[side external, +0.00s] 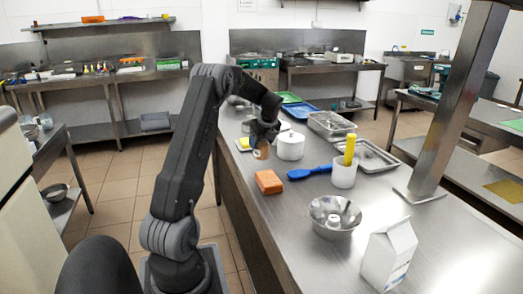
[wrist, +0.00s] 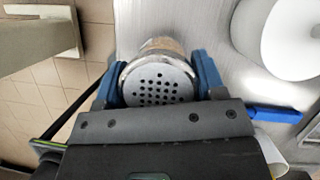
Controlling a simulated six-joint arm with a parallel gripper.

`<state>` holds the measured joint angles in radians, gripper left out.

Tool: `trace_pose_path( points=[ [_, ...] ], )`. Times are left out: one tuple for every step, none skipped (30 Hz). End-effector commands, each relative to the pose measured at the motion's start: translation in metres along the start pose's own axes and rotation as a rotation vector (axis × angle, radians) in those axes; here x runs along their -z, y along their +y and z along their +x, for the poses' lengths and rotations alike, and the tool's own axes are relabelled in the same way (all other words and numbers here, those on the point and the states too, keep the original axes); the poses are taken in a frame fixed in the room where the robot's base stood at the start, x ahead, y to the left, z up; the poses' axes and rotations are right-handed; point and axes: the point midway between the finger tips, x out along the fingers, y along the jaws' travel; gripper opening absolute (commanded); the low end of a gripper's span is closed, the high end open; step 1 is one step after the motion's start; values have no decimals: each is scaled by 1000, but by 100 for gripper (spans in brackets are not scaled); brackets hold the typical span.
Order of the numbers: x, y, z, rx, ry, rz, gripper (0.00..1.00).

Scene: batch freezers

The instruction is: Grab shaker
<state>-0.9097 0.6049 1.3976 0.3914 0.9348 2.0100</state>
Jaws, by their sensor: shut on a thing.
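The shaker (wrist: 157,84) has a silver top with many small holes and shows in the wrist view between the two blue fingers of my gripper (wrist: 160,80). The fingers press on it from both sides. In the side view the shaker (side external: 262,152) is a small brown cylinder under my gripper (side external: 264,140), near the left edge of the steel counter. It looks upright. I cannot tell whether its base touches the counter.
A white lidded pot (side external: 290,147) stands close to the right of the shaker. An orange block (side external: 269,182), a blue spoon (side external: 310,172), a white cup (side external: 344,174) with a yellow handle, a metal bowl (side external: 330,228) and a white carton (side external: 388,257) stand nearer. Steel trays (side external: 331,124) lie behind.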

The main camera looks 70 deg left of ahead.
Motion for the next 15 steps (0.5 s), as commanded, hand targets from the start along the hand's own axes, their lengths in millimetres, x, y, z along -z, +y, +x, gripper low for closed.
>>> trace_pose_path(
  points=[
    [-6,-1,-13,6,-5,-3,37],
    [-9,-1,-21,7,-4,-4,37],
    [-14,-1,-31,7,-4,-4,37],
    [-17,-1,-38,7,-5,-3,37],
    [-20,-1,-46,7,-5,-3,37],
    [-24,-1,-57,7,-5,-4,37],
    [-27,-1,-64,6,-4,-3,37],
    [-30,-1,-71,7,-4,-3,37],
    [-34,0,-80,6,-3,-3,37],
    [-36,-1,-86,5,-3,-3,37],
    [-39,-1,-92,6,-4,-2,37],
    [-42,0,-99,5,-3,-3,37],
    [-44,0,-104,4,-3,-2,37],
    [-45,0,-108,4,-3,-2,37],
    [-48,0,-113,3,-3,-1,37]
  ],
)
